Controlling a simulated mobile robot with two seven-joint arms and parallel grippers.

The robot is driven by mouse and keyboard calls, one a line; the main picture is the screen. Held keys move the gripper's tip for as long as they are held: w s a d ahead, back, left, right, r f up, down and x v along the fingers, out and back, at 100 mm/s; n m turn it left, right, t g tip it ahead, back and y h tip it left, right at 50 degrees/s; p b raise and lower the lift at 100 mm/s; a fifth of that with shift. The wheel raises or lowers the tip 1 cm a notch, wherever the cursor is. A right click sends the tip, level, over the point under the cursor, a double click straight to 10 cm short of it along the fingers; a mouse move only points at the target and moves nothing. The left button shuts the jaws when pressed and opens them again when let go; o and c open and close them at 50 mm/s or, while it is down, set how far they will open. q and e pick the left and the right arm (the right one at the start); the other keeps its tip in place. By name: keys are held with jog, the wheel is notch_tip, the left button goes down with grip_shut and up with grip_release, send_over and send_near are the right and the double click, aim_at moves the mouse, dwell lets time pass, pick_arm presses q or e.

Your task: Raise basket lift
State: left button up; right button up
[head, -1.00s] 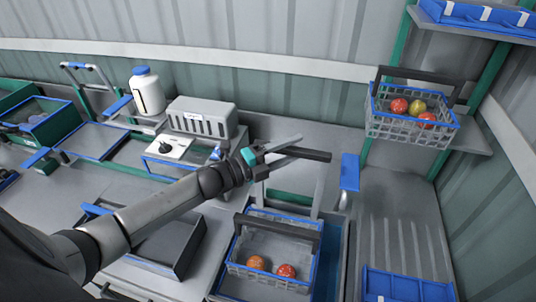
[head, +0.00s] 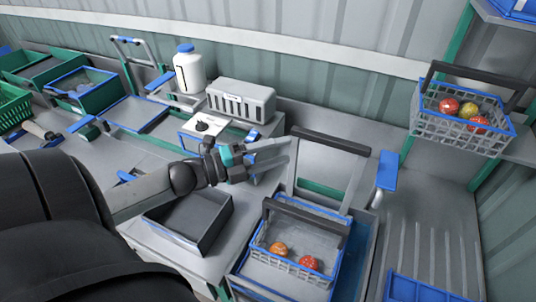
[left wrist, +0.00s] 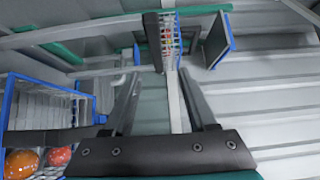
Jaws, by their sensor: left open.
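A grey frame with a dark top bar (head: 331,141) stands behind the lower basket (head: 278,262), and looks like the basket lift. The lower basket is grey mesh with a blue rim, a dark handle and two tomatoes (head: 308,262). My left gripper (head: 288,147) is open and empty, with its fingertips near the left end of the dark bar. I cannot tell whether they touch it. In the left wrist view the two fingers (left wrist: 158,78) are spread apart. The lower basket's tomatoes (left wrist: 22,163) show at bottom left. My right gripper is not in view.
A second basket (head: 462,133) with tomatoes sits on a shelf at right. A blue-topped post (head: 387,170) stands right of the frame. A grey box (head: 242,100), white bottle (head: 188,70) and dark tray (head: 190,222) are on the bench. Green crates (head: 88,92) stand far left.

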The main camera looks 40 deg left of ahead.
pick_arm(q)
jog(key=shift+v, duration=1.1)
